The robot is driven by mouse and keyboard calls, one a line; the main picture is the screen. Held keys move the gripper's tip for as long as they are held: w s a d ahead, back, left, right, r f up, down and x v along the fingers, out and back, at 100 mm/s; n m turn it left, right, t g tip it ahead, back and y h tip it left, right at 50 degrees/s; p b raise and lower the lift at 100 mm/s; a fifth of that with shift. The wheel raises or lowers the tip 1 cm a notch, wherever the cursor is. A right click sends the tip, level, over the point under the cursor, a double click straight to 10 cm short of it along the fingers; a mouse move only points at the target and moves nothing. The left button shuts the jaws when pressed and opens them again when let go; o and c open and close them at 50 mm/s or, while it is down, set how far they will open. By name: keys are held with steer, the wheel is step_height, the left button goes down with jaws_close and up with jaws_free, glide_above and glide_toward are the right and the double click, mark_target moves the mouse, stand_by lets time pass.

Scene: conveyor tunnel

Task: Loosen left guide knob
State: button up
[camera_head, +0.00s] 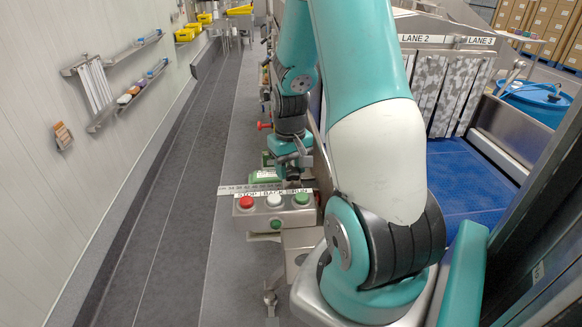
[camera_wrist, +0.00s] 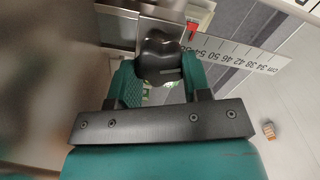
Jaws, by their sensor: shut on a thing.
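A black lobed knob (camera_wrist: 160,52) sits at the top centre of the wrist view, on a metal bracket (camera_wrist: 160,12). My gripper (camera_wrist: 158,74) has its green fingers on both sides of the knob and is shut on it. In the head view my gripper (camera_head: 288,170) is low beside the machine, just behind the button box, and the knob cannot be made out there. A printed scale (camera_wrist: 240,54) runs beside the knob, with a red pointer (camera_wrist: 193,30) close to it. The scale also shows in the head view (camera_head: 240,188).
A button box (camera_head: 257,218) with red, white and green buttons stands just in front of my gripper. The blue conveyor belt (camera_head: 470,180) and the hanging strip curtain (camera_head: 450,90) are at right. A clear grey floor aisle (camera_head: 170,210) runs at left along a wall with shelves.

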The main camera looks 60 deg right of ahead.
mark_target(289, 169)
steer(key=shift+w+n, duration=0.1)
steer(key=shift+n, duration=0.9)
steer(key=o, duration=0.9)
step_height(289, 169, up, 18)
steer(key=b, duration=0.2)
steer(key=shift+f+b, duration=0.25)
steer(key=shift+b, duration=0.05)
steer(key=shift+a, duration=0.1)
